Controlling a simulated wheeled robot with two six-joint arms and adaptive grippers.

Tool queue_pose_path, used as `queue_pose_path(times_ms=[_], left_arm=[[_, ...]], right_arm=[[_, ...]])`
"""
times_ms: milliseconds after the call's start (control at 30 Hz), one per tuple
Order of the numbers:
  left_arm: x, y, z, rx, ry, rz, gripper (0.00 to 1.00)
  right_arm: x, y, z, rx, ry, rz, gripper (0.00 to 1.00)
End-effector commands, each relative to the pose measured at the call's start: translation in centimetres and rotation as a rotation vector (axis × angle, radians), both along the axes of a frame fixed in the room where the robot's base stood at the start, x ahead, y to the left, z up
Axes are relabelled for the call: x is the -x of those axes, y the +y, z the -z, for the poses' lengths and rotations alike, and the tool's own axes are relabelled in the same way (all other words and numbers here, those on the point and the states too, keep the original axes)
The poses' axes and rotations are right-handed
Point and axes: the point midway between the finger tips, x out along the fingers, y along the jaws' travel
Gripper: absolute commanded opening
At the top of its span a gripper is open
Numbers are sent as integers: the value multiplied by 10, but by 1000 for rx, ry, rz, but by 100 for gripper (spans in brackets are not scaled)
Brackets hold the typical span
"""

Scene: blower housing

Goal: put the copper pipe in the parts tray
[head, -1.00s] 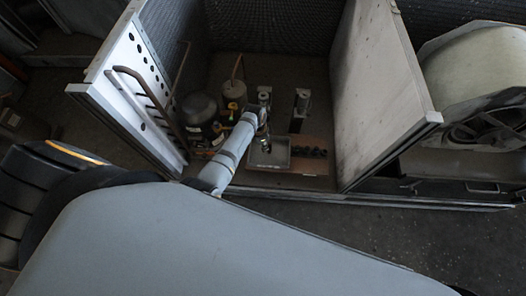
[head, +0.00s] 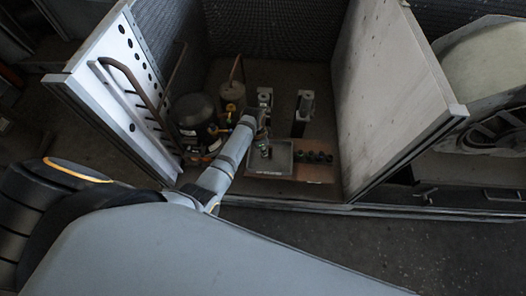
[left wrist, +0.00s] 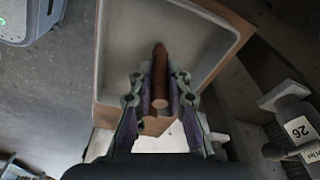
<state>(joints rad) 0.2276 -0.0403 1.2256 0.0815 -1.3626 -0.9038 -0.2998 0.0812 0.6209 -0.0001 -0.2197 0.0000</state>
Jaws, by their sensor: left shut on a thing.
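The copper pipe (left wrist: 160,65) is a short reddish-brown rod, gripped between the fingers of my left gripper (left wrist: 160,88) in the left wrist view. The parts tray (left wrist: 122,45) is a shallow light grey tray with raised walls, and the pipe's far end lies over its floor. I cannot tell whether the pipe touches the floor. In the head view my left gripper (head: 262,146) is at the left part of the tray (head: 283,160); the pipe is too small to make out there. My right gripper is not in view.
Dark round parts (head: 315,156) sit on a brown board right of the tray. Two upright posts (head: 303,108) stand behind. A black compressor (head: 193,112) and piping are at left. Tall panels (head: 385,90) flank the bay.

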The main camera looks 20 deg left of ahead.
Motion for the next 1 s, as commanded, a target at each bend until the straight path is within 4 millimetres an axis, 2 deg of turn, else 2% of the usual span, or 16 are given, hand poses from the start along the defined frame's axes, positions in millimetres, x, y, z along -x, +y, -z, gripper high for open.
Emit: queue_pose_path(times_ms=[200, 233, 400, 733, 867, 1000], left_arm=[[0, 0, 2, 0, 1, 0, 0], [0, 0, 2, 0, 1, 0, 19], [0, 0, 2, 0, 1, 0, 39], [0, 0, -4, -1, -1, 0, 39], [2, 3, -28, 0, -2, 0, 39], [5, 8, -64, -1, -3, 0, 39]], right_arm=[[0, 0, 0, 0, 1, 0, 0], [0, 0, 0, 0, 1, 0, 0], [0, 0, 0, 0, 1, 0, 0], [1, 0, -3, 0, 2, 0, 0], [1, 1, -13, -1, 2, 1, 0], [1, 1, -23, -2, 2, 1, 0]])
